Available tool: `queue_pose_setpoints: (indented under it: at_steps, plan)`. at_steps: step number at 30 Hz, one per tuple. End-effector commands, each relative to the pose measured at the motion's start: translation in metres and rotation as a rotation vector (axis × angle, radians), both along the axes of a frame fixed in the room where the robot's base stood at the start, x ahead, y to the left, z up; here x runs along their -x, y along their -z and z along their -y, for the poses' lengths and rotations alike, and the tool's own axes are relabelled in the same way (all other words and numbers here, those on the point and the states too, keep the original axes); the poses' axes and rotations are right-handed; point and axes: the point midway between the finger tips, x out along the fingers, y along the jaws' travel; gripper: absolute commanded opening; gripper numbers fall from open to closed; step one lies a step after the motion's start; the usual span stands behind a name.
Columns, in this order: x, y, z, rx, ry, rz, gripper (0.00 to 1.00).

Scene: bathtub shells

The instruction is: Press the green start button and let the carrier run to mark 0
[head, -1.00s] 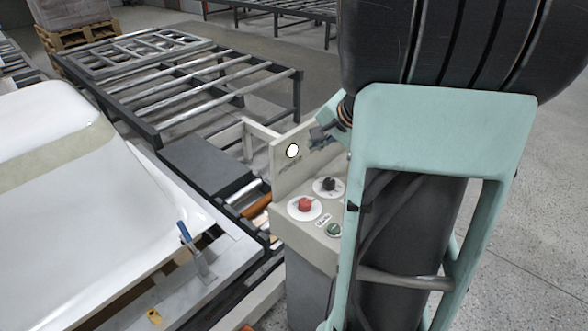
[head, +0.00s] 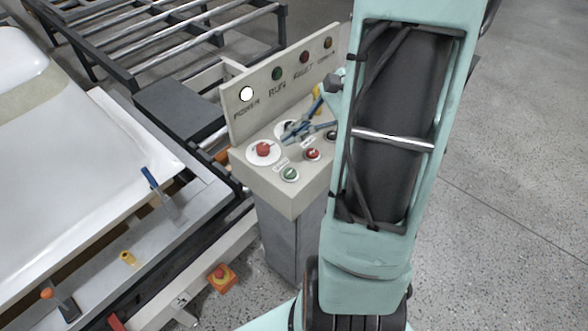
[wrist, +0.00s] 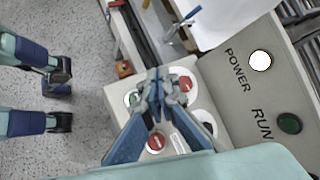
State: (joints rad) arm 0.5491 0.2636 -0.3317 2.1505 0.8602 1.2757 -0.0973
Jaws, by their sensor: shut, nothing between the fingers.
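The green start button (head: 289,174) is at the front edge of the sloped control console (head: 255,176) in the head view. It also shows in the wrist view (wrist: 132,99), just left of the fingers. My gripper (head: 287,134) is shut and empty, above the console top behind the green button. In the wrist view my shut fingertips (wrist: 159,75) lie between the green button and a red button (wrist: 185,84). Contact with the console cannot be told. A white bathtub shell (head: 80,150) lies at the left. I cannot make out mark 0.
The red button on a white disc (head: 263,149) and a smaller red control (head: 312,154) flank the green one. The upright panel has a lit POWER lamp (head: 246,93) and an unlit green RUN lamp (head: 277,73). A roller conveyor (head: 150,40) stands behind; open floor lies right.

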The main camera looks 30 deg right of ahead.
Motion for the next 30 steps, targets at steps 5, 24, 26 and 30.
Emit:
queue_pose_setpoints:
  at_steps: [5,24,26,30]
  plan:
    - [0.0,0.0,0.0,0.001,0.0,0.001,0.0]
    - [0.0,0.061,0.0,0.003,0.0,-0.001,0.0]
    - [0.0,0.069,0.0,0.003,0.0,-0.001,0.0]
    - [0.0,0.084,0.0,0.003,0.0,0.0,0.0]
